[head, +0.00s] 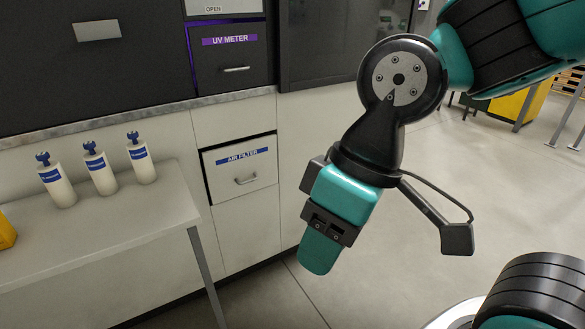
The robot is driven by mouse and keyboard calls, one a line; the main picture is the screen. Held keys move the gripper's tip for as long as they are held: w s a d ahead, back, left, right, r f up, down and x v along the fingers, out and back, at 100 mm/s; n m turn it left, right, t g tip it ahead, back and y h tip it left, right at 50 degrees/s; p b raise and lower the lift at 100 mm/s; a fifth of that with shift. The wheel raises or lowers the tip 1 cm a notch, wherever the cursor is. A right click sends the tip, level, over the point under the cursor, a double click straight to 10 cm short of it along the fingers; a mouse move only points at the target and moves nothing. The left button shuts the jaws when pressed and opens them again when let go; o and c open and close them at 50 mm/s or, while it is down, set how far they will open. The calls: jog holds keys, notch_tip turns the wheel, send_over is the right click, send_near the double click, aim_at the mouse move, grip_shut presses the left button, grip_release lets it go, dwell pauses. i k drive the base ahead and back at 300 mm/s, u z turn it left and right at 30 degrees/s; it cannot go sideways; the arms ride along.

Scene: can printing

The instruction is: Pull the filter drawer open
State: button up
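The filter drawer (241,176) is a pale front with a blue "AIR FILTER" label, low in the white cabinet in the head view. My gripper (320,250) hangs to the right of the drawer and points down, apart from the handle. I see its teal finger from one side only, so its opening is hidden. Nothing shows held in it.
A white table (110,234) with several white bottles (101,170) with blue tops stands left of the drawer. A dark drawer labelled "UV METER" (234,55) is above. A yellow object (6,232) is at the far left edge.

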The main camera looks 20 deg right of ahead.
aim_at(229, 172)
jog(key=z, duration=0.6)
jog(key=i, duration=1.35)
jog(key=u, duration=0.3)
